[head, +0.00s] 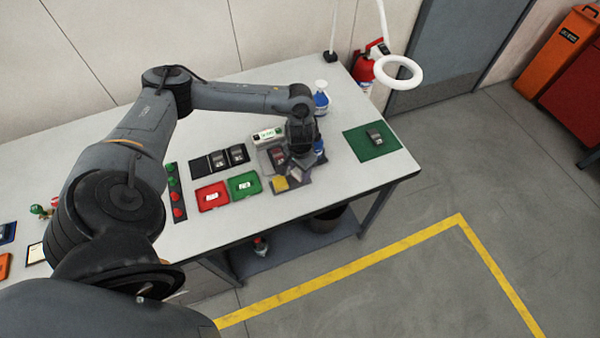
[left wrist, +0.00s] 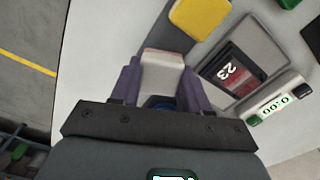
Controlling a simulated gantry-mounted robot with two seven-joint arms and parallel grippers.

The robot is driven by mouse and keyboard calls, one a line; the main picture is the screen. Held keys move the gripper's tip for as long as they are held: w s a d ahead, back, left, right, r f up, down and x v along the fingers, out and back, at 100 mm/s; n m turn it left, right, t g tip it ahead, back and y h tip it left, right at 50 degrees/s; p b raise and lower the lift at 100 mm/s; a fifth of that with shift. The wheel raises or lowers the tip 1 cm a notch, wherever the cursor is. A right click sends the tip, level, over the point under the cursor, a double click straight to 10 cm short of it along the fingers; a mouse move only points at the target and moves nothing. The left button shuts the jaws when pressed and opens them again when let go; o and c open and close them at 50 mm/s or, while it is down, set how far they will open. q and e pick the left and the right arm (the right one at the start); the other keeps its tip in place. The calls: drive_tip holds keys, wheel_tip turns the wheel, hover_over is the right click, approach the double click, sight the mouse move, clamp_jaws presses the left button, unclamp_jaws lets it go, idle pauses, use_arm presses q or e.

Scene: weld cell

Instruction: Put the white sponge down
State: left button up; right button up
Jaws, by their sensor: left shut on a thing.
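In the left wrist view the white sponge (left wrist: 162,70) is a pale block with a pinkish far edge. It sits between the two purple fingers of my left gripper (left wrist: 160,88), which is shut on it. In the head view my left gripper (head: 302,152) points down over the dark grey mat at the right part of the bench, beside the scale. Its wrist hides part of that area, and the sponge is hard to make out there. I cannot tell whether the sponge touches the surface below. My right gripper is not in view.
A yellow sponge (left wrist: 200,15) lies close by, as does a scale with a dark device marked 23 (left wrist: 232,72). Red (head: 212,196) and green (head: 244,185) trays stand to the left. A green mat (head: 366,146) holds another device at right.

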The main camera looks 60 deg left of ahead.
use_arm(q)
drive_tip(key=shift+f, duration=1)
drive_tip(key=o, duration=1)
drive_tip(key=shift+f, duration=0.15)
